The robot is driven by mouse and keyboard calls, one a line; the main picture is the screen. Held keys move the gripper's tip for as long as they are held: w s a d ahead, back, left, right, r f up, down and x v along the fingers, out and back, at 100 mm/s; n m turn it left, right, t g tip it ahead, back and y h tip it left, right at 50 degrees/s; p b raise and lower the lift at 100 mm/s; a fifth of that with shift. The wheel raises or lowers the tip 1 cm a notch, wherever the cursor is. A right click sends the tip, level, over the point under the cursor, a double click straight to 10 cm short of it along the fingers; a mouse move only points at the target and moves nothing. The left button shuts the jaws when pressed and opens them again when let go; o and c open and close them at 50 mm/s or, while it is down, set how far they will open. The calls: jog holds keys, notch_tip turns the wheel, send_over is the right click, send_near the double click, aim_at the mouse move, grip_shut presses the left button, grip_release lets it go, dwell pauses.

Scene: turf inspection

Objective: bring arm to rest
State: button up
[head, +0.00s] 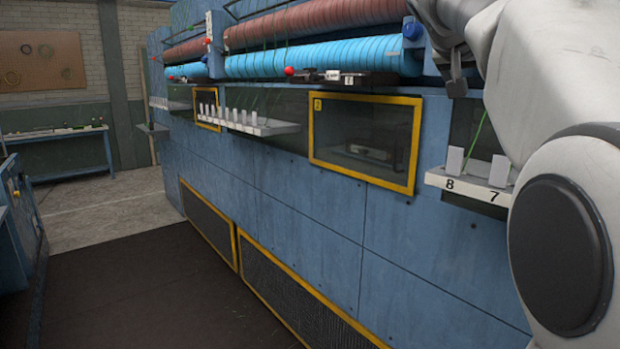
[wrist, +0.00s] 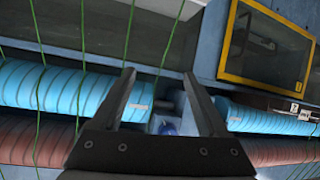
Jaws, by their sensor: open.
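My arm (head: 560,110) fills the right side of the head view, raised in front of the blue machine (head: 300,215). My gripper (wrist: 160,82) is open in the wrist view, with its two dark fingers spread and nothing between them. In the head view part of my gripper (head: 456,85) shows as a dark finger near the right end of the light blue roller (head: 320,55); the rest is hidden by the arm. Beyond the fingers in the wrist view are the blue roller (wrist: 60,90) and a blue knob (wrist: 168,129).
A white shelf marked 8 and 7 (head: 467,187) sticks out below my arm. A yellow-framed window (head: 365,140) sits left of it. Green threads (wrist: 83,60) run down across the rollers. Dark floor (head: 150,285) lies clear left of the machine; a workbench (head: 60,137) stands far back.

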jog(key=s+a+f+n+g+y, duration=0.1)
jog(key=s+a+f+n+y, duration=0.1)
jog(key=s+a+f, duration=0.3)
jog(key=s+a+f+n+g+y+p, duration=0.1)
jog(key=s+a+f+n+y, duration=0.2)
jog(key=s+f, duration=1.1)
jog(key=s+a+f+n+g+y+p, duration=0.1)
jog(key=s+a+f+n+y, duration=0.1)
jog(key=s+a+f, duration=0.5)
jog(key=s+f+y, duration=0.1)
jog(key=s+f, duration=0.2)
jog(key=f, duration=0.3)
jog(key=shift+s+y, duration=0.25)
jog(key=shift+y, duration=0.15)
jog(key=c, duration=0.4)
jog(key=shift+c, duration=0.2)
